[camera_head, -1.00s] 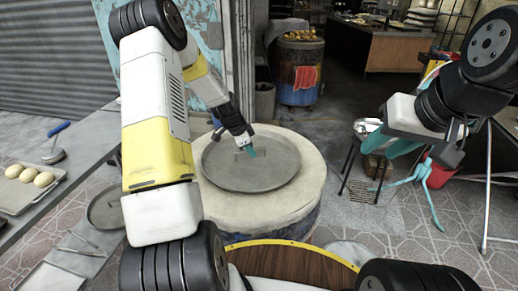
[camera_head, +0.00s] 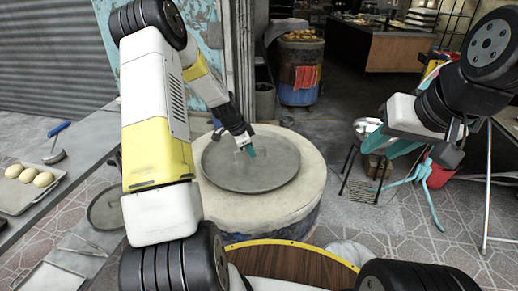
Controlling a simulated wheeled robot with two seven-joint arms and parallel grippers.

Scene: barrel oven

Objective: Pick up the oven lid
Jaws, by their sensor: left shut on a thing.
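The oven lid (camera_head: 262,178) is a round, flat grey metal disc with a low rim. It lies on the pale round top of the barrel oven (camera_head: 286,212). My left gripper (camera_head: 247,149) is over the middle of the lid, its teal fingers shut on the lid's small handle, which the fingers mostly hide. I cannot tell any gap between lid and oven top. My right gripper (camera_head: 397,155) is away at the right, clear of the lid. Its teal fingers show at an angle and appear spread apart, with nothing seen between them.
Another barrel (camera_head: 299,68) stands behind.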

